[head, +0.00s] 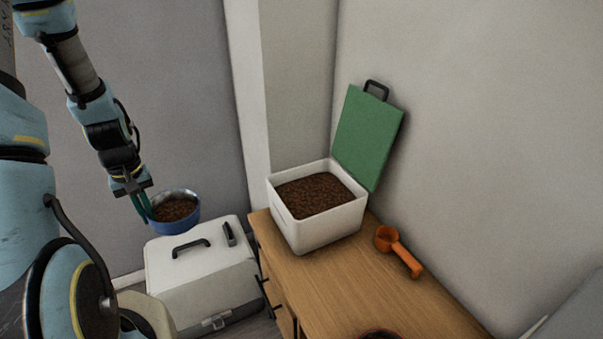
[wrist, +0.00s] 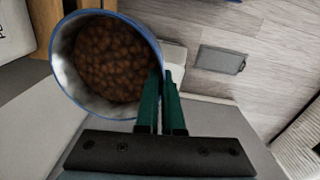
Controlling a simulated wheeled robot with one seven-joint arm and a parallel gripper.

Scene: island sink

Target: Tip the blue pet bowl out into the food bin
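The blue pet bowl (head: 176,207) holds brown kibble and is in the air above a white case, left of the wooden cabinet. My gripper (head: 143,208) is shut on the bowl's near rim at its left side. In the wrist view the bowl (wrist: 62,84) shows its blue rim, metal inside and kibble, with the green fingers (wrist: 162,92) pinching its wall. The food bin (head: 322,235) is a white box on the cabinet top, right of the bowl. Its green lid (head: 367,136) stands open at the back, and brown kibble fills much of it.
An orange scoop (head: 397,249) lies on the wooden cabinet top (head: 345,288) right of the bin. A dark red-rimmed object (head: 381,334) is cut off at the bottom edge. The white case (head: 200,267) with black handles stands below the bowl. Walls stand close behind the bin.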

